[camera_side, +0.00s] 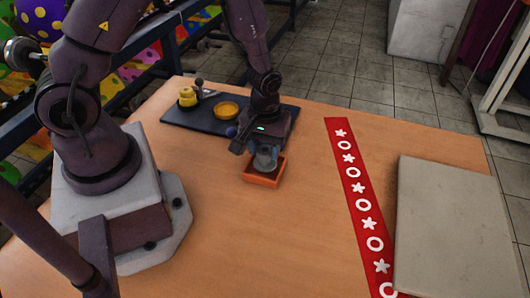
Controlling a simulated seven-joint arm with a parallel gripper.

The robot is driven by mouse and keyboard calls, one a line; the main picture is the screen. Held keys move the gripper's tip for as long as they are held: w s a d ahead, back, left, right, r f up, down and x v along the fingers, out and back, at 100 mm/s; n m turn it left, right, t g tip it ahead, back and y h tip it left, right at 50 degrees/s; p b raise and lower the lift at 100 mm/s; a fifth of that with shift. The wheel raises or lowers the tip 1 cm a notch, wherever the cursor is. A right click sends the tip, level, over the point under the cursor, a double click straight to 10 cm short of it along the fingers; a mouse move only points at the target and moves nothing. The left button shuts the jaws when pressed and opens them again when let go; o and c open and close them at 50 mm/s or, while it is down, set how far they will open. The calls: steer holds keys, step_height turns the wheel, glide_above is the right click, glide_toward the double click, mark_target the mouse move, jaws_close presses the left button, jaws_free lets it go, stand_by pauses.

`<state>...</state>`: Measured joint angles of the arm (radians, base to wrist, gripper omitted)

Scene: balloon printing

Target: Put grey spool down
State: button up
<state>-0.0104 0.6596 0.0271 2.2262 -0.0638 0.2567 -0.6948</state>
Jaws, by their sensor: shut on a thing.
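The grey spool (264,161) is between the fingers of my gripper (263,152), over a small orange square tray (262,179) on the wooden table. My gripper points down and is shut on the spool. The spool's lower part sits within the outline of the tray; I cannot tell whether it touches the tray floor. The gripper body hides the top of the spool and the far rim of the tray.
A dark mat (184,118) behind holds a yellow spool-like object (187,97) and a yellow dish (226,110). A red strip with white stars and rings (354,187) and a grey board (455,225) lie to the right. The table's front middle is clear.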

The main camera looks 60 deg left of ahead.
steer(key=shift+f, duration=0.9)
steer(key=shift+f, duration=0.15)
steer(key=o, duration=0.8)
step_height(320, 180, up, 12)
step_height(320, 180, up, 13)
steer(key=m+t, duration=0.3)
steer(key=m, duration=0.1)
glide_above(265, 150)
steer(key=s, duration=0.4)
steer(key=s+d+r+m+t, duration=0.1)
steer(key=s+r+m+t, duration=0.1)
steer(key=s+r+m, duration=0.3)
steer(key=shift+s+r+t, duration=0.3)
steer(key=shift+s+r, duration=0.5)
steer(key=shift+s, duration=0.25)
